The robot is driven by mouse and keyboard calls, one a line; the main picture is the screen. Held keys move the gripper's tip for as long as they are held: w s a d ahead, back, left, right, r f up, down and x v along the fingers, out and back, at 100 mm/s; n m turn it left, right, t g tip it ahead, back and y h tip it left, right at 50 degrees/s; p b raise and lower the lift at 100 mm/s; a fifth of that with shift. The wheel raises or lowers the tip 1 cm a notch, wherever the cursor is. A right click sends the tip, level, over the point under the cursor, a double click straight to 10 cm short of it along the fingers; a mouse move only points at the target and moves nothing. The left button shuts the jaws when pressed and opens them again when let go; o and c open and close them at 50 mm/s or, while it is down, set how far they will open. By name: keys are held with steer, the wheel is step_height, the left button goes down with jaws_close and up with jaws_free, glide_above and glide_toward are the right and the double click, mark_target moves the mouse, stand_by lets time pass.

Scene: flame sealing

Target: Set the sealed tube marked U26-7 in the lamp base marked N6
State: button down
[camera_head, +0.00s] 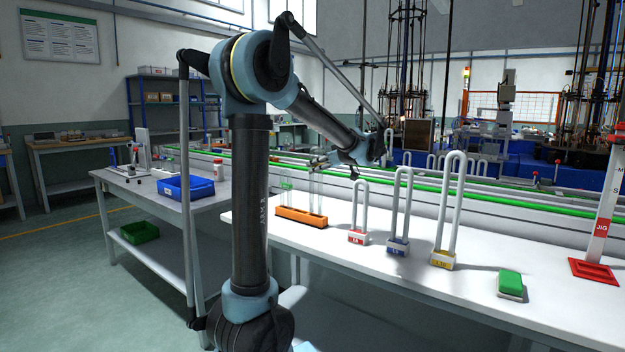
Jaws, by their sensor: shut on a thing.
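My gripper (322,163) is small in the view, above the right part of a low orange block (302,218) on the white bench. It is shut on a thin pale glass tube (317,190), which hangs or stands upright just below the fingers. I cannot tell whether the tube's foot rests in the orange block. Three U-shaped tubes stand upright in small bases: a short one in a red base (357,236), a middle one in a blue base (398,246), and a tall one in a yellow base (443,259). I cannot read the markings U26-7 or N6.
A green-topped block (510,284) lies on the right of the white bench (330,262). A red-footed jig post (599,237) stands at the far right. A conveyor with green rails (440,192) runs behind. A blue bin (187,187) sits on the grey side table.

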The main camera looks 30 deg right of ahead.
mark_target(316, 150)
step_height(316, 150, up, 6)
steer(key=shift+f, duration=0.3)
step_height(316, 150, down, 9)
steer(key=shift+f, duration=0.2)
stand_by(0.6)
steer(key=shift+f, duration=0.15)
steer(key=c, duration=1.5)
jaws_free()
steer(key=shift+s, duration=0.1)
